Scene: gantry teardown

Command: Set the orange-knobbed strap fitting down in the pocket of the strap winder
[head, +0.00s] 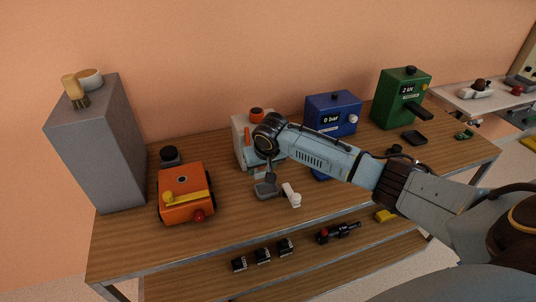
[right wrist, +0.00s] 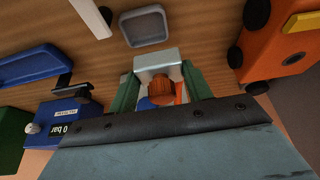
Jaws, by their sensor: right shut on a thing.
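My right gripper (head: 268,150) is in front of a pale machine with an orange strip and an orange top knob. This machine, apparently the strap winder (head: 240,145), is partly hidden by the gripper. In the right wrist view, the gripper's green fingers (right wrist: 160,85) are shut on the orange-knobbed strap fitting (right wrist: 158,62), a pale block with a ribbed orange knob. An orange and blue patch shows behind the knob. The pocket is hidden, and I cannot tell whether the fitting touches the machine. My left gripper is out of view.
A grey tray (head: 265,190) and a white piece (head: 292,195) lie in front of the gripper. An orange machine (head: 185,195) stands left. A blue gauge box (head: 332,113) and a green box (head: 400,97) stand right. Wood between the orange machine and tray is clear.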

